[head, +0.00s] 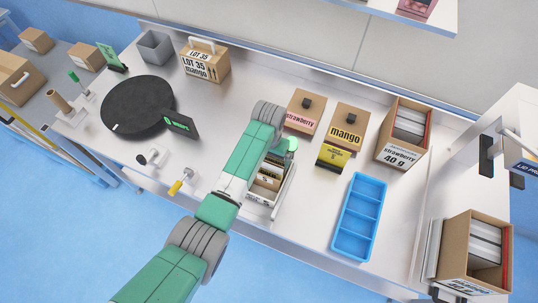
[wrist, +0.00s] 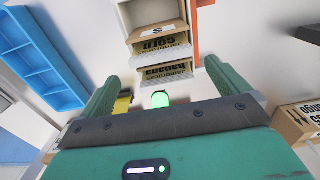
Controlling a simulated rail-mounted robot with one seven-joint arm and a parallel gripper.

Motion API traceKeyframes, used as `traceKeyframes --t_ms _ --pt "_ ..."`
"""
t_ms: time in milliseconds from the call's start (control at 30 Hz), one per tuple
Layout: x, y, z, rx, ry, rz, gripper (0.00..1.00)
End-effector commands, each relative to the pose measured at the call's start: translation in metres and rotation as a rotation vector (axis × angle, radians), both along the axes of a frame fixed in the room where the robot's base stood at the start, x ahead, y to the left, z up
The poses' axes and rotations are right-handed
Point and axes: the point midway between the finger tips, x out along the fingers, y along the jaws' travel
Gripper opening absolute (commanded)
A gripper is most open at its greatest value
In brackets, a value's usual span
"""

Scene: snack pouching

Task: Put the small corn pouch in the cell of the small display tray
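My gripper (wrist: 158,88) is open, its two green fingers spread with nothing held between them. In the head view it is mostly hidden behind my own arm. Below it stands a narrow white rack (head: 262,199) with tan-and-white compartments. I cannot tell a separate small corn pouch. A blue tray (head: 338,246) with several cells lies right of the rack, and it also shows in the wrist view (wrist: 72,97). Its cells look empty.
A strawberry box (head: 303,110) and a mango box (head: 347,124) stand behind, with a yellow sign (head: 332,157) in front. Open cartons (head: 399,152) stand at right. A black round plate (head: 138,105) and a LOT 35 box (head: 206,62) are at left.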

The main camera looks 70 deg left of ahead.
Motion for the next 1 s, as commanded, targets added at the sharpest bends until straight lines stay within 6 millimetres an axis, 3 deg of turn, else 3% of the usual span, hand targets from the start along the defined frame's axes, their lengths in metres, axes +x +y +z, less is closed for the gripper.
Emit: traceKeyframes --t_ms 133,267,500,700,1000 --pt "0.0 0.0 0.003 0.001 -0.001 0.0 1.0" --pt "0.001 0.001 0.023 0.003 -0.003 -0.001 1.0" --pt "0.001 0.001 0.085 0.003 -0.004 0.0 1.0" --pt "0.001 0.001 0.122 0.001 -0.001 0.0 1.0" --pt "0.0 0.0 0.133 -0.001 0.001 0.0 1.0"
